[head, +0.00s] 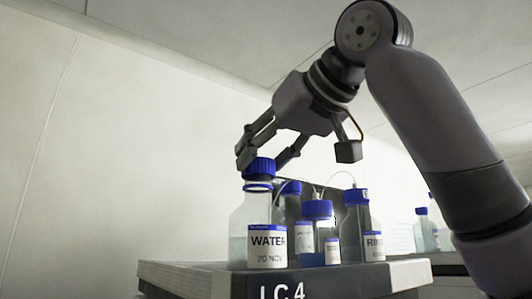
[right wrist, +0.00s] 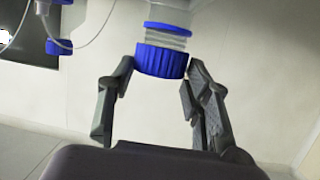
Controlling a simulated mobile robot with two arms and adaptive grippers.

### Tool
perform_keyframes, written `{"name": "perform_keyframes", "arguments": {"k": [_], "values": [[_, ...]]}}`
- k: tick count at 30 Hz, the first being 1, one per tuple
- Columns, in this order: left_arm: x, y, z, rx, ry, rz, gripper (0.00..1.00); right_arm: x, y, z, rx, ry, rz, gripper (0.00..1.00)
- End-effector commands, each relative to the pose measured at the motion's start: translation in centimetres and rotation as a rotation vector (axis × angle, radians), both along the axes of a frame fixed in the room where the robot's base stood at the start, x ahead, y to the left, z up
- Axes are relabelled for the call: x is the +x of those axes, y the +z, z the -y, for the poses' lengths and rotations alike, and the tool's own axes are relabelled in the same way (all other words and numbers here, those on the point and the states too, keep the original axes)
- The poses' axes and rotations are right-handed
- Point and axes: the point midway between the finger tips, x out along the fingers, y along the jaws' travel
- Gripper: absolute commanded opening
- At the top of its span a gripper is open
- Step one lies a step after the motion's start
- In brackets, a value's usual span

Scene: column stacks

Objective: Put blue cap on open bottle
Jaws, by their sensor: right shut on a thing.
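The blue cap (head: 259,167) is at the mouth of the clear bottle labelled WATER (head: 258,215), at the left end of the grey tray. My right gripper (head: 264,152) comes down from above and is shut on the cap. In the right wrist view the blue cap (right wrist: 161,60) sits between the two fingertips (right wrist: 160,68), lined up with the clear threaded neck and a blue ring of the bottle (right wrist: 166,30). A little of the clear neck shows between cap and ring. I cannot tell whether the cap is seated on it. My left gripper is not in view.
Several blue-capped bottles stand close by on the tray (head: 205,266), including a small one (head: 318,228) and one with tubing (head: 356,220). More bottles (head: 427,232) stand farther right. The space left of the WATER bottle is clear.

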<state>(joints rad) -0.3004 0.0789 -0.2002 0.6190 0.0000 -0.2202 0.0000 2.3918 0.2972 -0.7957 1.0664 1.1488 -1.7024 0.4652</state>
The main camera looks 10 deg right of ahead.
Motion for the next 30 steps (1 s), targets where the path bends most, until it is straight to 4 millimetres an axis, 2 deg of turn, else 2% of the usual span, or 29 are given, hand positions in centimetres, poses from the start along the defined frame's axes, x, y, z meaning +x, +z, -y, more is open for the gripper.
{"name": "perform_keyframes", "arguments": {"k": [30], "values": [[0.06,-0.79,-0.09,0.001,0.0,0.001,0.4,0.05,-0.99,-0.07,0.0,0.0,0.0,0.33]]}}
